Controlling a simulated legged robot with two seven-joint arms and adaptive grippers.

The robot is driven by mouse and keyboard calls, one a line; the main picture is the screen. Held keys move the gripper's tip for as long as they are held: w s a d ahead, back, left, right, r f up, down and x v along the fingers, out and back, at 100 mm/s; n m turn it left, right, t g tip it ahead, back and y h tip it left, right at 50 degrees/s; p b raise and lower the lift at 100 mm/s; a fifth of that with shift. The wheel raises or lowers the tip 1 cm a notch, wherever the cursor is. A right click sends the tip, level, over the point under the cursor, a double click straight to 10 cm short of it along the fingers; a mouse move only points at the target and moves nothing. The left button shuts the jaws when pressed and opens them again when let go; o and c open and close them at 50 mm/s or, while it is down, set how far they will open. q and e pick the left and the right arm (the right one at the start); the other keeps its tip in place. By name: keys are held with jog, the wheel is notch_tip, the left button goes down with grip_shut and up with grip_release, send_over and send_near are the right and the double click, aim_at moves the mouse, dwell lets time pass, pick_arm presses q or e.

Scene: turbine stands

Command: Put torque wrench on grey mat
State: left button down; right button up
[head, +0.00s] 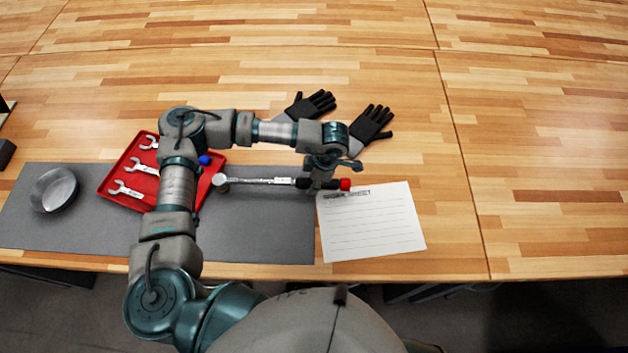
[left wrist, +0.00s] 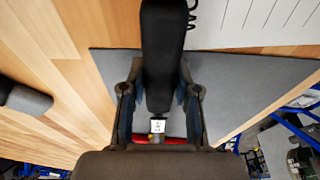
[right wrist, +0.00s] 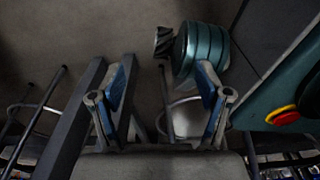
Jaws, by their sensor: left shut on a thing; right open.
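The torque wrench (head: 258,181) has a silver shaft, a round head at the left and a dark handle with a red end at the right. My left gripper (head: 320,176) is shut on its dark handle. In the left wrist view the black handle (left wrist: 164,50) runs between the fingers (left wrist: 158,105). The wrench lies level over the right part of the grey mat (head: 262,236), its red end past the mat's right edge. I cannot tell the gap beneath it. My right gripper (right wrist: 163,95) is open and empty, over the floor; it is out of the head view.
A red tray (head: 109,190) with several wrenches sits on the mat, partly behind my left arm. A metal bowl (head: 54,190) is at the mat's left. A worksheet (head: 370,225) lies to the right, gloves (head: 371,124) behind. The table's right side is clear.

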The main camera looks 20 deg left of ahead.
pick_arm(q)
jog(key=shift+f, duration=0.1)
jog(key=c, duration=0.9)
grip_release()
jog(key=shift+c, duration=0.2)
jog(key=shift+o, duration=0.5)
pick_arm(e)
jog(key=shift+w+d+r, duration=0.15)
jog(key=shift+w+d, duration=0.2)
jog(key=shift+d, duration=0.15)
pick_arm(q)
jog(key=shift+r+p, duration=0.6)
jog(key=shift+r, duration=0.1)
jog(key=b+v, duration=0.1)
jog(key=v, duration=1)
jog(key=shift+d+r, duration=0.2)
jog(key=shift+r, duration=0.2)
pick_arm(e)
jog(key=shift+s+a, duration=0.25)
jog(key=shift+a, duration=0.05)
pick_arm(q)
jog(key=shift+f, duration=0.1)
